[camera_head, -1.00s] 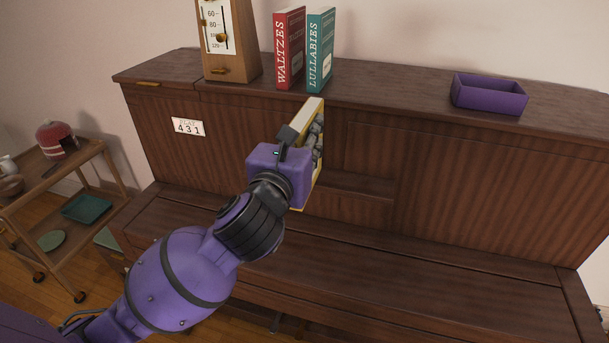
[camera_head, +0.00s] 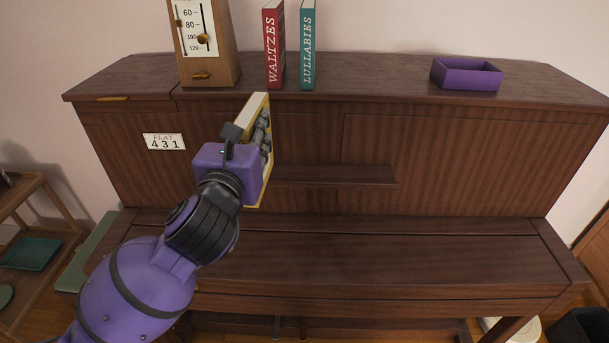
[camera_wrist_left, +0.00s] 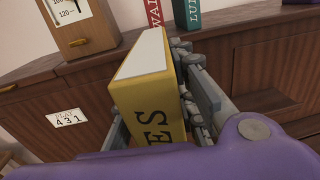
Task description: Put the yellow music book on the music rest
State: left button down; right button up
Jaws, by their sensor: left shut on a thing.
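The yellow music book (camera_head: 250,112) is held upright by my left gripper (camera_head: 258,150) in front of the piano's front panel. In the left wrist view the yellow book (camera_wrist_left: 150,99) stands between the gripper's fingers (camera_wrist_left: 160,115), its pale page edge up and large dark letters on its spine. My left gripper is shut on it. The music rest (camera_head: 335,175) is a narrow dark wooden ledge on the panel, to the right of the book; its left end is hidden behind the book and gripper. My right gripper is not in view.
On the piano top (camera_head: 365,80) stand a wooden metronome (camera_head: 206,45), a red book (camera_head: 273,45), a teal book (camera_head: 308,45) and a purple open box (camera_head: 466,74). A plate reading 431 (camera_head: 164,142) is on the panel. The closed keyboard lid (camera_head: 400,260) is clear.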

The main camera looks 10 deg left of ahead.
aim_at(318, 176)
jog(key=j+z, duration=0.1)
jog(key=j, duration=0.4)
jog(key=k+j+z, duration=0.1)
jog(key=j, duration=0.4)
jog(key=k+j, duration=0.15)
jog(key=j, duration=0.35)
jog(key=j+z, duration=0.15)
jog(key=j, duration=0.35)
jog(key=k, duration=0.05)
